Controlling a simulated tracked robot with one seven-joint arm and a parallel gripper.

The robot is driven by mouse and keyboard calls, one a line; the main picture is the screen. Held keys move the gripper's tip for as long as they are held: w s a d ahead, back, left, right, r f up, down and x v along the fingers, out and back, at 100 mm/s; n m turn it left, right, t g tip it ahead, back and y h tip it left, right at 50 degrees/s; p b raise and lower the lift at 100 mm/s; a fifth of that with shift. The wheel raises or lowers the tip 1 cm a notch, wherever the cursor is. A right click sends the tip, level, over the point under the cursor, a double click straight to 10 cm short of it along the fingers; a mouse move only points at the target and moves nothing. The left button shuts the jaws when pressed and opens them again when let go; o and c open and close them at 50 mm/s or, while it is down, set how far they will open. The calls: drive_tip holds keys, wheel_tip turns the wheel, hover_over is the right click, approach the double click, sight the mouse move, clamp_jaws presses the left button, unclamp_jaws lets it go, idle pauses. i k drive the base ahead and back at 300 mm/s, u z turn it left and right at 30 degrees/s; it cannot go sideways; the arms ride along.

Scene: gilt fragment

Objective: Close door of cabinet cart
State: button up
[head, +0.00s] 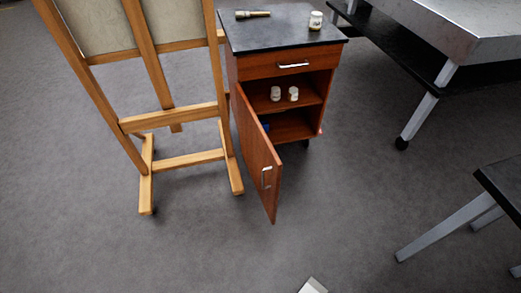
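The cabinet cart (262,66) is reddish-brown wood with a black top, standing in the upper middle of the head view. Its door (257,155) is hinged at the left side and stands wide open, swung out toward me. The door has a silver handle (266,178) near its free edge. Behind the door, the open compartment shows a shelf with two small white jars (283,94) and a small blue thing low down, partly hidden by the door. The drawer above, with a silver handle (293,65), is shut. My gripper is not in view.
A wooden easel (176,112) stands just left of the cart, close to the open door. A brush (252,14) and a jar (316,20) are on the cart top. Metal-legged tables (440,85) stand at right.

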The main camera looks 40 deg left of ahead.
sight(265, 165)
drive_tip(key=z, duration=0.8)
drive_tip(key=i, duration=0.1)
drive_tip(key=u, duration=2.8)
drive_tip(key=i, duration=1)
drive_tip(key=z, duration=0.15)
drive_tip(key=k, duration=0.9)
drive_tip(key=u, duration=0.15)
drive_tip(key=i, duration=0.4)
